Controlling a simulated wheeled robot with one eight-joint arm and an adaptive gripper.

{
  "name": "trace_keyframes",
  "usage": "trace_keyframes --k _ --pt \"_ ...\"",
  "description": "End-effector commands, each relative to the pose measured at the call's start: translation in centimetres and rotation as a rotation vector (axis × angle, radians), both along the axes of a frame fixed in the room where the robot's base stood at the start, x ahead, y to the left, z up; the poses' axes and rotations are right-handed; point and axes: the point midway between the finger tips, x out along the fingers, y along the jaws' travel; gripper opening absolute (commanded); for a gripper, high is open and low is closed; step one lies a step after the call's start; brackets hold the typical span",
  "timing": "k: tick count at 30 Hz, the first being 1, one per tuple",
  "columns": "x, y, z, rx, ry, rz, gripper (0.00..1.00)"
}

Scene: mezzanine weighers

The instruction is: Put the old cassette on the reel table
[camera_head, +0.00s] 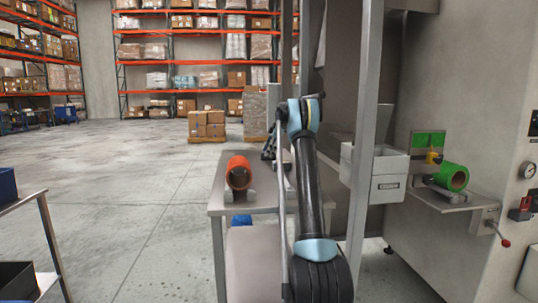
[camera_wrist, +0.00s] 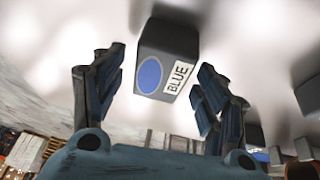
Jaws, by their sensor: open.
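A dark grey box (camera_wrist: 172,45) with a blue oval and a white label reading BLUE shows in the wrist view; it may be the old cassette. My gripper (camera_wrist: 160,80) is open, and the box appears between and beyond its fingertips, with no clear contact. In the head view my arm hides the gripper's surroundings, and I cannot make out the box there. A grey metal table (camera_head: 225,208), probably the reel table, stands left of my arm with an orange reel (camera_head: 239,172) on it.
Right of my arm are a grey upright post (camera_head: 365,120), pale bins (camera_head: 375,185) and a machine with a green reel (camera_head: 451,177) on a bracket shelf. Another table (camera_head: 20,200) edges in at left. Open concrete floor (camera_head: 120,190) lies between the two tables.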

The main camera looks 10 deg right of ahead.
Motion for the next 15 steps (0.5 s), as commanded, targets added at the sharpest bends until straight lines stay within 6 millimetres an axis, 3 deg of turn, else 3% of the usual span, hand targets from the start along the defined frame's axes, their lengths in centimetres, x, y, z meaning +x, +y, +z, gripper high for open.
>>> trace_keyframes --k 7,15 --pt "-0.2 -0.7 1.6 0.0 0.0 -0.001 0.67" --pt "-0.5 -2.7 6.3 0.0 -0.001 -0.001 0.67"
